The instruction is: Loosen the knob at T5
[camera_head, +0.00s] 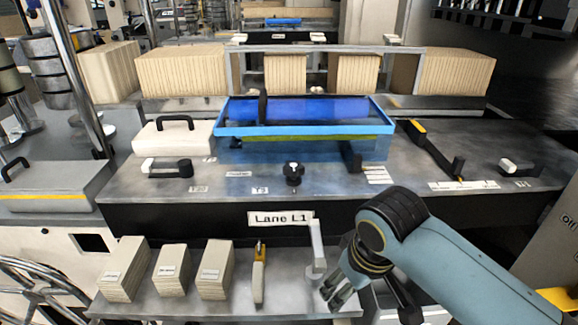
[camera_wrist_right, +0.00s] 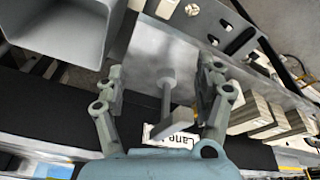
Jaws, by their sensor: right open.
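The black lobed knob (camera_head: 292,173) sits on the grey table top just behind its front edge. A small white label that appears to read T5 (camera_head: 260,190) lies to its left. My right gripper (camera_head: 336,296) is low in front of the table, over the lower shelf, well apart from the knob. In the right wrist view its two fingers (camera_wrist_right: 160,72) are spread with nothing gripped. A light grey post with a crosspiece (camera_wrist_right: 168,95) shows between them; I cannot tell its depth. The knob is not clear in that view. My left gripper is not in view.
The grey post (camera_head: 316,250) stands close left of my right gripper. A yellow-and-white tool (camera_head: 259,275) and stacks of cards (camera_head: 172,270) occupy the lower shelf (camera_head: 200,309). A blue-framed tray (camera_head: 300,130) lies behind the knob. Black levers (camera_head: 352,158) flank it.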

